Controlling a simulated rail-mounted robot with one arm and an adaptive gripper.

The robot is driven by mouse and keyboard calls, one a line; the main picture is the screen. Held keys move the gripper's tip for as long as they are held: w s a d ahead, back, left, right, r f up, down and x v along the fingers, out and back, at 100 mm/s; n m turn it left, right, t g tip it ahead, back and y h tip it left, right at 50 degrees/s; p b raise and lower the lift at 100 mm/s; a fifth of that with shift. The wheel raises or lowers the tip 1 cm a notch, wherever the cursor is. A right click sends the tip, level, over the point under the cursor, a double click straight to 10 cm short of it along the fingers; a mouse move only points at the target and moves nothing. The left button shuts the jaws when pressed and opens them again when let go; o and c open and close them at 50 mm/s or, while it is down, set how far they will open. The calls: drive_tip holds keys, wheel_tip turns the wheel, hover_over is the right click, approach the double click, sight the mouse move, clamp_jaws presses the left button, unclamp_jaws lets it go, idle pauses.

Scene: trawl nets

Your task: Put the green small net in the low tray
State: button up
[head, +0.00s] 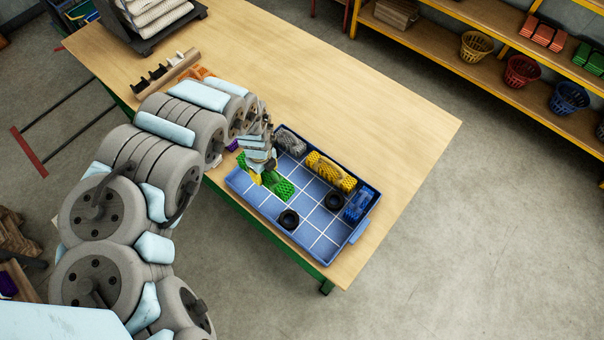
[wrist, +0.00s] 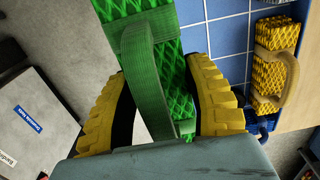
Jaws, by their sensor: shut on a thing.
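The green small net (head: 281,189) is a diamond-mesh bundle with a flat green strap across it. My gripper (head: 263,174) is over the left part of the low tray, shut on the net. The low tray (head: 312,222) is blue with white grid lines and lies near the table's front edge. In the wrist view the green net (wrist: 178,70) sits between the two yellow ridged fingers of my gripper (wrist: 160,72), with blue tray floor beyond it. I cannot tell whether the net touches the tray floor.
Several front cells are bare. A wooden rack (head: 165,74) stands behind my arm. Shelves with baskets (head: 477,46) line the back.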

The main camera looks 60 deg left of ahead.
drive_tip(key=shift+s+f, duration=0.15)
drive_tip(key=shift+s, duration=0.05)
drive_tip(key=shift+w+f, duration=0.15)
drive_tip(key=shift+w, duration=0.1)
drive_tip(key=shift+w+a+f+b, duration=0.3)
drive_tip(key=shift+w+f+b, duration=0.7)
drive_tip(key=shift+w+f, duration=0.85)
drive_tip(key=shift+w+a+f+b, duration=0.25)
drive_tip(key=shift+w+f+b, duration=0.85)
drive_tip(key=shift+w, duration=1.4)
drive_tip(key=shift+w+a+f+b, duration=0.3)
drive_tip(key=shift+w+f+b, duration=0.6)
drive_tip(key=shift+w+f, duration=0.95)
drive_tip(key=shift+w+r, duration=0.25)
drive_tip(key=shift+w, duration=0.05)
drive_tip(key=shift+w+f, duration=0.1)
drive_tip(key=shift+w+d+f, duration=0.1)
drive_tip(key=shift+f, duration=1.5)
